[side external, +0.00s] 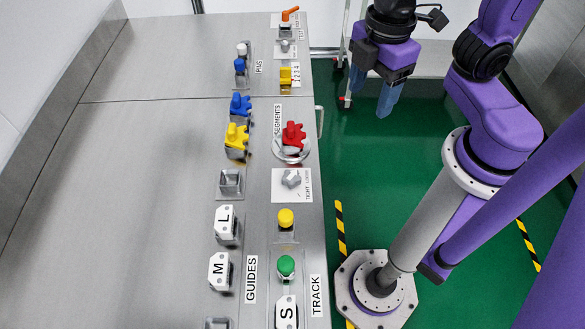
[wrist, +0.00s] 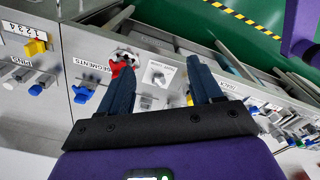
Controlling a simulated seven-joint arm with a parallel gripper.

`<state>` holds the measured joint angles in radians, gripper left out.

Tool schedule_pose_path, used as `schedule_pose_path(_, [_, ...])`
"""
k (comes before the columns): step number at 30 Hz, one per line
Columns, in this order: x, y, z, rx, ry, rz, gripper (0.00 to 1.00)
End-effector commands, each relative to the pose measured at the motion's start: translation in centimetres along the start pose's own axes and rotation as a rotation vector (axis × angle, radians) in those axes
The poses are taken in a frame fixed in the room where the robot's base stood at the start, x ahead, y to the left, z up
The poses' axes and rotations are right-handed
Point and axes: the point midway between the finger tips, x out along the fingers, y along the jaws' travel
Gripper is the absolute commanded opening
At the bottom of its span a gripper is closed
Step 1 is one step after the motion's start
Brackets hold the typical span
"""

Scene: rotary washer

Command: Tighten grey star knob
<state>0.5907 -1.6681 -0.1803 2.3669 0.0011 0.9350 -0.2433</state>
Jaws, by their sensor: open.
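The grey star knob (side external: 291,178) sits on a white plate marked "TIGHT" and "LOOSE" on the steel panel, just in front of the red star-shaped part. It also shows in the wrist view (wrist: 159,75), in the gap between my fingers. My gripper (side external: 376,98) is open and empty, with blue fingers pointing down. It hangs to the right of the panel's edge, over the green floor, farther back than the knob and well apart from it. In the wrist view my gripper (wrist: 168,80) shows both fingers spread apart.
A red star-shaped part (side external: 293,134) sits close behind the knob, and a yellow button (side external: 286,218) stands in front of it. Yellow (side external: 236,135) and blue (side external: 240,104) star-shaped parts stand to the left. A handle (side external: 320,121) sticks out from the panel's right side.

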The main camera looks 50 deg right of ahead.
Motion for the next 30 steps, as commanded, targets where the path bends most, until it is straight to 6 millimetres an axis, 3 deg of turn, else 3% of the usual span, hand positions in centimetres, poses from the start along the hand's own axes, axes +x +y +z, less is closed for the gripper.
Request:
schedule_pose_path(6, [-0.2,1.9,-6.6,-0.195,-0.011,-0.003,0.65])
schedule_pose_path(13, [-0.1,2.9,-11.8,-0.355,-0.017,-0.007,0.65])
schedule_pose_path(18, [0.0,3.1,-13.3,-0.405,-0.019,-0.008,0.65])
schedule_pose_path(23, [0.9,3.1,-13.4,-0.411,-0.022,-0.01,0.65])
schedule_pose_path(30, [4.8,3.1,-13.2,-0.41,-0.025,-0.011,0.65])
